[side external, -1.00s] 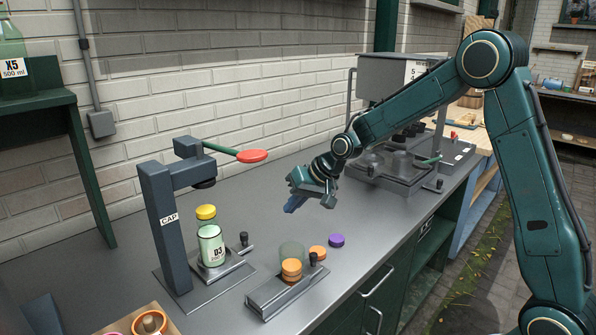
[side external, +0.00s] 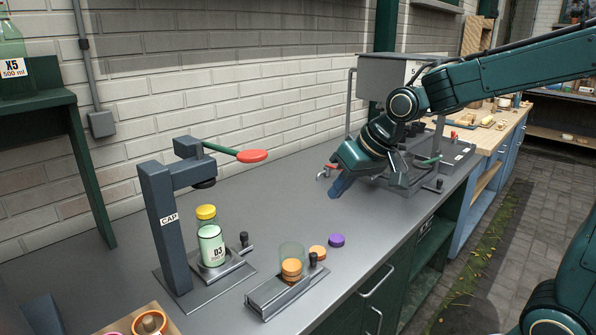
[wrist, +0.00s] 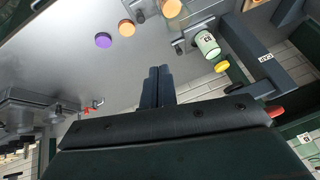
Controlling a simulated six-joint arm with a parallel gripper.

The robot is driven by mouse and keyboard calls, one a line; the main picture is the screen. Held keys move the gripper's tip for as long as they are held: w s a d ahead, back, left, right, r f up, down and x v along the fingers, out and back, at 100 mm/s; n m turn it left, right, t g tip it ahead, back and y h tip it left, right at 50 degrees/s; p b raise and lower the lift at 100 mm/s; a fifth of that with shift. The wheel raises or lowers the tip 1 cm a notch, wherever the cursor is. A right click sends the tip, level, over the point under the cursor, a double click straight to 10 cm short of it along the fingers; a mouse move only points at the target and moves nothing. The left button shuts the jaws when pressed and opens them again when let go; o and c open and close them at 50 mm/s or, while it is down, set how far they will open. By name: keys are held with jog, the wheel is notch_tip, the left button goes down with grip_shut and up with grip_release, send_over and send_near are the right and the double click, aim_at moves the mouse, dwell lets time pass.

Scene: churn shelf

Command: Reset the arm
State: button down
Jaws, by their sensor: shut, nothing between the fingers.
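My gripper (side external: 338,187) hangs above the grey counter, right of the middle in the side view. Its two fingers (wrist: 158,86) are pressed together in the wrist view, with nothing between them. It is well apart from the capping stand (side external: 162,220) on the left.
The stand, with a red-ended lever (side external: 252,156), holds bottle D3 (side external: 211,246) with a yellow cap (side external: 206,212). A cap holder (side external: 287,284) has orange caps; an orange cap (side external: 318,252) and a purple cap (side external: 337,240) lie nearby. A grey machine (side external: 385,78) stands behind my arm. The counter's middle is clear.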

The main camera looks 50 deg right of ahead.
jog(key=s+r+n+h, duration=0.1)
jog(key=s, duration=2)
jog(key=shift+d+r+n, duration=0.15)
jog(key=shift+d+n, duration=0.05)
jog(key=shift+n, duration=0.2)
jog(key=shift+w+r, duration=0.1)
jog(key=shift+w, duration=0.1)
